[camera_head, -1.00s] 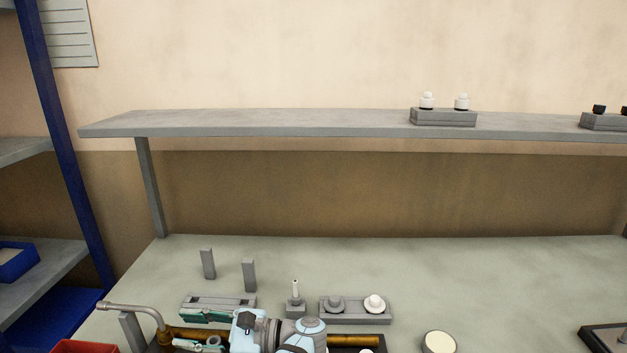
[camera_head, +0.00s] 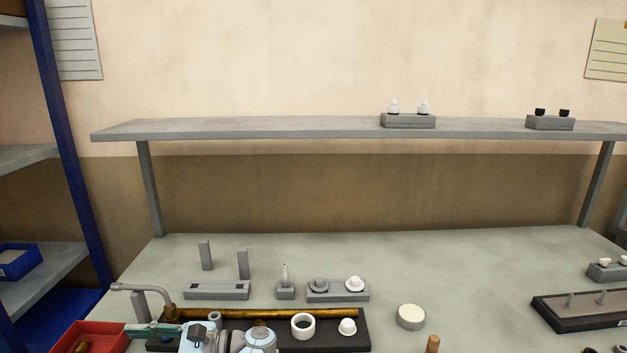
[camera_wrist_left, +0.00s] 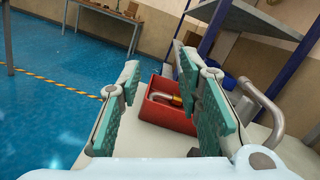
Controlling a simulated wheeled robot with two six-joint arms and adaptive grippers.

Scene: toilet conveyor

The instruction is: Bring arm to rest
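My left gripper (camera_head: 152,331) is at the bottom left of the head view, with its arm (camera_head: 225,340) in front of a dark tray (camera_head: 362,343). In the left wrist view the left gripper (camera_wrist_left: 160,85) has its two green-padded fingers spread apart with nothing held between them. A red bin (camera_head: 105,338) is beside it; the bin also shows beyond the fingers in the left wrist view (camera_wrist_left: 165,115), with brownish parts inside. My right gripper is not in view.
A long brass tube (camera_head: 270,313), a white ring (camera_head: 303,326) and a white knob (camera_head: 347,327) are at the dark tray. A bent grey pipe (camera_head: 150,288) stands near the left gripper. A slotted grey holder (camera_head: 217,291) lies behind. The bench's middle right is mostly clear.

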